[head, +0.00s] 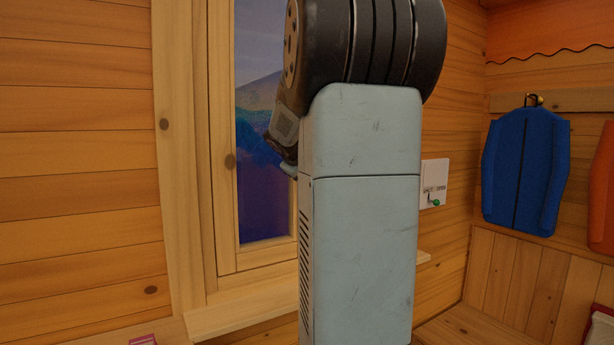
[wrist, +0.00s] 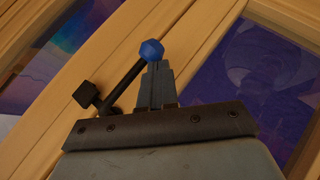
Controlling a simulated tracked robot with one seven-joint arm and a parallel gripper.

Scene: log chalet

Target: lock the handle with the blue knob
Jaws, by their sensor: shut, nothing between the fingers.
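The blue knob (wrist: 151,51) sits at the end of a dark handle (wrist: 124,81) on the wooden window frame in the wrist view. The handle slants from a dark square-ended pivot at lower left up to the knob at upper right. My gripper (wrist: 156,66) is shut and empty. Its fingertips are right at the knob's lower edge in the picture; I cannot tell whether they touch it. In the head view my arm covers much of the window (head: 262,110), and the handle and knob are hidden.
A white switch plate (head: 435,172) with a green-tipped lever is on the wall right of my arm. A blue vest-like item (head: 525,170) hangs from a hook, with an orange one (head: 602,195) beside it. A wooden sill (head: 240,314) juts out below the window.

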